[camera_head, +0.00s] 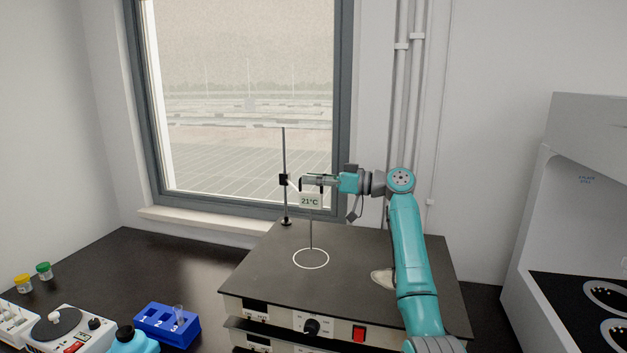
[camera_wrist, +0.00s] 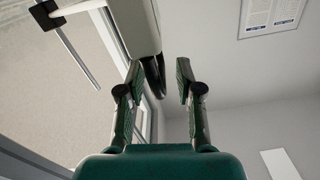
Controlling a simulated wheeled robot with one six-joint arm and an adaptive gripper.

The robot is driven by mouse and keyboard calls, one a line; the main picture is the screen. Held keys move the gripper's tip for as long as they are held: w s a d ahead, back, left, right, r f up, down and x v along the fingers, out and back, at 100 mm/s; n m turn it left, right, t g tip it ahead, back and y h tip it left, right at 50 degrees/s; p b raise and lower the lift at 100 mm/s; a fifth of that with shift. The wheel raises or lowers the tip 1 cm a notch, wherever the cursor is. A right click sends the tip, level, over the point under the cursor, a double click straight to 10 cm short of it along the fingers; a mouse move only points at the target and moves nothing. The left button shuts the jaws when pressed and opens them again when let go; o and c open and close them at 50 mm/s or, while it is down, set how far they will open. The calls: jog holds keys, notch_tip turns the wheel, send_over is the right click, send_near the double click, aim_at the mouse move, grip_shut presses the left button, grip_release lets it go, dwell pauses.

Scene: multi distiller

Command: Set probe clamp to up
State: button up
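The probe clamp has a black block (camera_head: 284,179) on a thin upright rod (camera_head: 284,150). A white probe body with a 21°C display (camera_head: 311,202) hangs beside the rod, and its thin probe points down over the plate. My gripper (camera_head: 304,183) is level with the clamp, just above the display. In the wrist view, my gripper (camera_wrist: 160,74) has its fingers apart. A dark curved piece (camera_wrist: 154,82) of the white probe body (camera_wrist: 128,22) lies between them, close to the left finger; contact cannot be told. The black block also shows in the wrist view (camera_wrist: 46,15).
The rod stands at the back of a dark hotplate (camera_head: 260,262) with a white ring, stacked above another unit. A blue tube rack (camera_head: 166,326) and small jars (camera_head: 43,270) are at left. A fume hood (camera_head: 590,180) is at right. A window (camera_head: 230,90) is behind.

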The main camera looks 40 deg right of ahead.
jog(key=shift+c, duration=0.2)
grip_shut()
notch_tip(320, 180, up, 14)
jog(key=shift+f, duration=0.15)
dwell(0.3)
jog(key=shift+o, duration=0.2)
grip_release()
jog(key=shift+f, duration=0.1)
jog(key=v, duration=1.2)
